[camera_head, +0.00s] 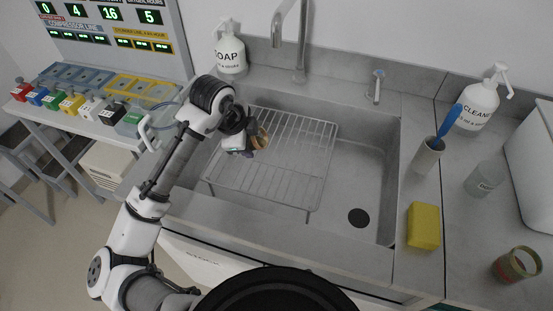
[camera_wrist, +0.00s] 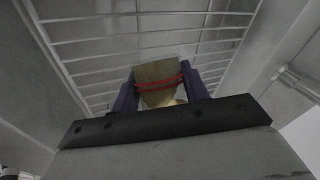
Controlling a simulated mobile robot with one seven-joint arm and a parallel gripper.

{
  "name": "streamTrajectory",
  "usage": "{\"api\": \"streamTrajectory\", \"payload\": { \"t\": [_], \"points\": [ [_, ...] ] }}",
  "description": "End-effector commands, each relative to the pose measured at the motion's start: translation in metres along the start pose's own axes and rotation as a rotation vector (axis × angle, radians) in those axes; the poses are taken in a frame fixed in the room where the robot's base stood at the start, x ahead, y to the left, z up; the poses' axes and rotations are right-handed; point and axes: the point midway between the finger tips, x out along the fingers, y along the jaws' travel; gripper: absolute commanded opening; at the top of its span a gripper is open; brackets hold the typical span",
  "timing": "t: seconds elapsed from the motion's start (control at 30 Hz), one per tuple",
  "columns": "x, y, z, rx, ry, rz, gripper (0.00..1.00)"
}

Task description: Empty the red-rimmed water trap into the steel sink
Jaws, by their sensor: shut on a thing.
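My gripper (camera_head: 256,139) is over the left part of the steel sink (camera_head: 352,172), above the wire rack. In the wrist view its two dark blue fingers (camera_wrist: 159,92) are shut on a small yellowish, cloudy cup with red bands, which looks like the red-rimmed water trap (camera_wrist: 157,72). In the head view the held trap (camera_head: 262,137) shows only as a small tan-orange patch, partly hidden by the gripper. I cannot tell its tilt or whether liquid is in it.
A wire rack (camera_head: 290,163) fills the sink's left side; the drain (camera_head: 358,217) lies clear at right. A faucet (camera_head: 300,60) and soap bottle (camera_head: 230,52) stand behind. A sponge (camera_head: 423,226), brush holder (camera_head: 428,156), cleaner bottle (camera_head: 477,108) and red-banded jar (camera_head: 516,265) stand right.

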Motion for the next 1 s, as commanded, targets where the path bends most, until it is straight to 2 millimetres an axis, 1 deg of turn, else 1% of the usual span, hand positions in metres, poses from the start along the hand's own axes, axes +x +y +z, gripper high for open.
{"api": "streamTrajectory", "payload": {
  "t": [0.77,1.0],
  "points": [
    [-0.0048,-0.0017,-0.0013,0.035,-0.091,-0.015,0.21],
    [-0.0029,-0.0011,-0.001,0.044,-0.113,-0.018,0.21]
  ]
}}
